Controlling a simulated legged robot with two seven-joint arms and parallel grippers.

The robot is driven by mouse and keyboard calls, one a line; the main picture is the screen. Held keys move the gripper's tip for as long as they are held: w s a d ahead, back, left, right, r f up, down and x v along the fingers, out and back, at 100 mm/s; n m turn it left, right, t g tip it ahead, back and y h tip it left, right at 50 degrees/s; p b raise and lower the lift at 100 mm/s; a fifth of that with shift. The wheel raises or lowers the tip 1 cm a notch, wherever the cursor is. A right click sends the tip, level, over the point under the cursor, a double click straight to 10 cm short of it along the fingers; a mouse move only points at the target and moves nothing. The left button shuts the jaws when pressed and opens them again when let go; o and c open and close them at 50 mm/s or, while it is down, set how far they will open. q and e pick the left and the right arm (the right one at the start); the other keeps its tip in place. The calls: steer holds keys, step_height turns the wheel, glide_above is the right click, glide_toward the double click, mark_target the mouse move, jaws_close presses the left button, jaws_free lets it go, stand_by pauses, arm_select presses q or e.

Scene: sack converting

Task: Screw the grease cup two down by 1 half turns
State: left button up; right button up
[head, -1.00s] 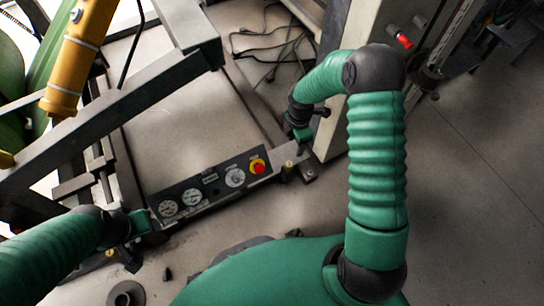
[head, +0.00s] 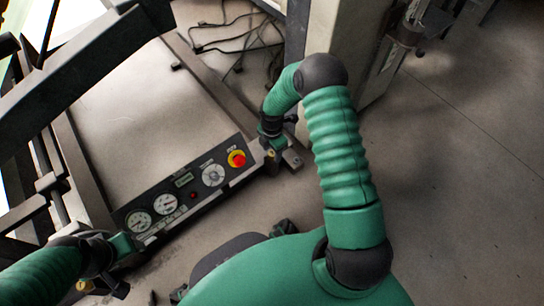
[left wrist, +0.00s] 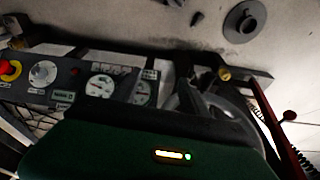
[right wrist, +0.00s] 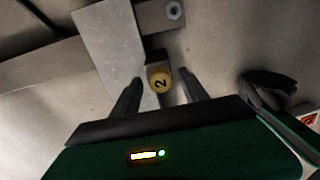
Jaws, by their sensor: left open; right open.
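Grease cup two is a small yellow brass cap marked "2" (right wrist: 160,80), mounted by a grey metal plate. My right gripper (right wrist: 158,82) is open, with one finger on each side of the cap and a visible gap to each. In the head view the right gripper (head: 274,146) is at the right end of the control panel, largely covering the cup. My left gripper (head: 118,248) is at the panel's left end and open. Another brass cup (left wrist: 224,74) shows near the left gripper in the left wrist view.
The control panel (head: 180,197) carries gauges, a dial and a red emergency button (head: 237,158). Black cables (head: 235,35) lie on the floor behind. The floor farther right is clear.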

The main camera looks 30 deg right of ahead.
steer(key=shift+f, duration=0.2)
steer(key=shift+c, duration=0.3)
jaws_close()
